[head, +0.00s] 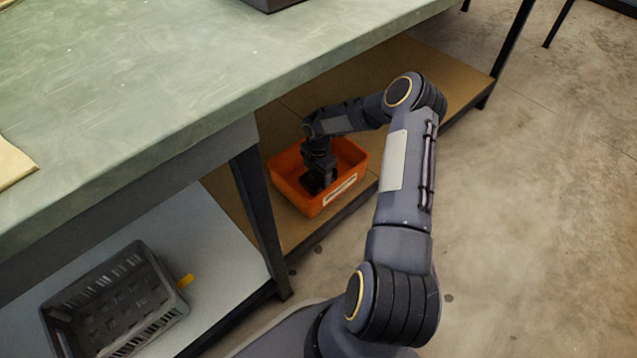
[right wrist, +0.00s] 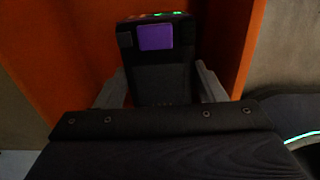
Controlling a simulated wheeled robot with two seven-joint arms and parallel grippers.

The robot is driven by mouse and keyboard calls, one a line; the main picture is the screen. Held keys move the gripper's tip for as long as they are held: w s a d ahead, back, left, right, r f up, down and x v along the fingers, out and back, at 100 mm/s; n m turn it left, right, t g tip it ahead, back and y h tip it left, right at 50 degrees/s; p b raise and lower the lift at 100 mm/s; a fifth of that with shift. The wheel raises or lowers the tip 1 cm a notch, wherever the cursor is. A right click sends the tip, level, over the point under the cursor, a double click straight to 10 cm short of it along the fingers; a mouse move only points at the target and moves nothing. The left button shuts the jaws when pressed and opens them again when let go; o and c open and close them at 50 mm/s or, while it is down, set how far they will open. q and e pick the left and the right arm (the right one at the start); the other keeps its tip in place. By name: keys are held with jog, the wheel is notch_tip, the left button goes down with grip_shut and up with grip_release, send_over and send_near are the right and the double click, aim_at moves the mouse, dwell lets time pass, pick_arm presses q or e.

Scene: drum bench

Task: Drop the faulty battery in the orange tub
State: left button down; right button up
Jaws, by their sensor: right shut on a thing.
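The orange tub (head: 348,190) stands on the brown lower shelf under the bench, with a pale label on its front. My right arm reaches down to it, and my right gripper (head: 318,182) is inside or just above the tub's opening. In the right wrist view, my right gripper (right wrist: 165,90) is shut on a black battery (right wrist: 155,70) with a purple patch and small green and red lights at its end. The orange tub's walls (right wrist: 70,50) rise around the battery there. Whether the battery touches the tub's floor cannot be told. My left gripper is not in view.
A dark grey crate (head: 115,300) with slotted walls sits on the light lower shelf (head: 210,240) at left, a yellow tag beside it. A dark bench leg (head: 258,215) stands between crate and tub. The green bench top (head: 180,80) overhangs the shelves.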

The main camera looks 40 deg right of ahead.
aim_at(318, 174)
jog(key=shift+f+b, duration=0.75)
jog(key=shift+f, duration=1.25)
jog(key=shift+f, duration=0.1)
jog(key=o, duration=1.3)
jog(key=shift+r, duration=0.3)
notch_tip(318, 174, up, 12)
jog(key=p, duration=0.5)
jog(key=shift+f, duration=0.2)
